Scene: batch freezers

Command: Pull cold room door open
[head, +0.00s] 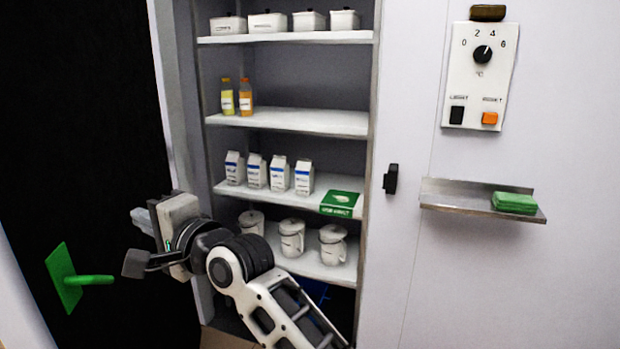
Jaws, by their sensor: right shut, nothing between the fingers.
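The cold room door (95,130) appears as a large dark panel on the left. It stands open, with the shelved interior showing to its right. A green plate with a green lever handle (70,279) is on the dark panel at lower left. My right gripper (143,220) is in front of the opening's left edge, to the upper right of the green handle and apart from it. It is shut and empty. My right arm comes up from the bottom and hides part of the lower shelves. My left gripper is not in view.
Shelves (290,122) hold white tubs, bottles, cartons, a green box (342,204) and lidded white jugs (292,238). On the right wall are a black catch (391,179), a dial panel (481,75) and a metal ledge (465,200) with a green sponge (514,202).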

